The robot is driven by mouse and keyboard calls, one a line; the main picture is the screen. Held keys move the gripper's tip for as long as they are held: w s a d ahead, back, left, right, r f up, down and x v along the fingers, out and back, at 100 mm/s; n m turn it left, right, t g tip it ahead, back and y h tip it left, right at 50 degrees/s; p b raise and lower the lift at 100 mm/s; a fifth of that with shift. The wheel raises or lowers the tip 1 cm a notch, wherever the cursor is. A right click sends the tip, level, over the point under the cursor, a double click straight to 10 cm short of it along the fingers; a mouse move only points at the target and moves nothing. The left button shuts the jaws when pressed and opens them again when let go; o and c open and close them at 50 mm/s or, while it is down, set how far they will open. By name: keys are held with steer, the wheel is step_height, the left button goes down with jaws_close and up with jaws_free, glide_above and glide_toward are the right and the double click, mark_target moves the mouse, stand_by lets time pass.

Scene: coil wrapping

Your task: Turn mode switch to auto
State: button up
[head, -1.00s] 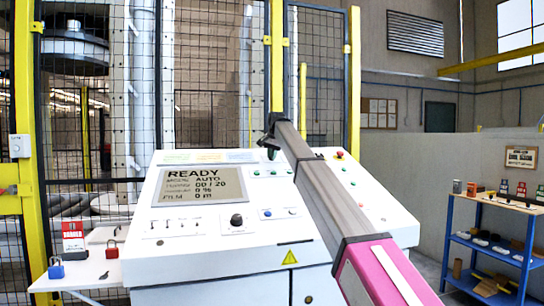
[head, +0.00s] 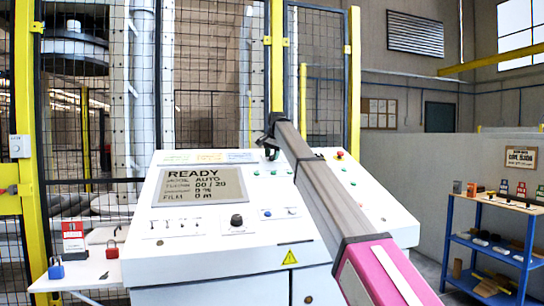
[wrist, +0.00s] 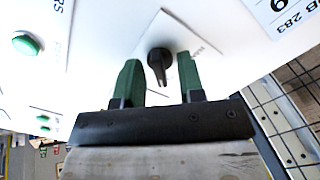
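The white control console (head: 150,262) stands in front of me. Its screen (head: 205,186) reads READY, and its mode line reads AUTO. In the wrist view a black switch knob (wrist: 158,62) on the white panel lies between my gripper's two green fingers. Its narrow handle points down the picture, toward my gripper body. My gripper (wrist: 159,74) is open, with a visible gap between each finger and the knob. In the head view my gripper (head: 270,143) is over the console's upper part, and my arm hides the panel around it. The knob's label is unreadable.
Another black knob (head: 236,220) is on the console's lower front, beside a blue button (head: 266,213). A red emergency button (head: 339,155) is at the upper right. A mesh fence with yellow posts (head: 354,90) stands behind. A blue shelf (head: 489,245) stands to the right.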

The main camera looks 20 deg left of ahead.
steer(key=v, duration=1.1)
steer(key=shift+f, duration=0.1)
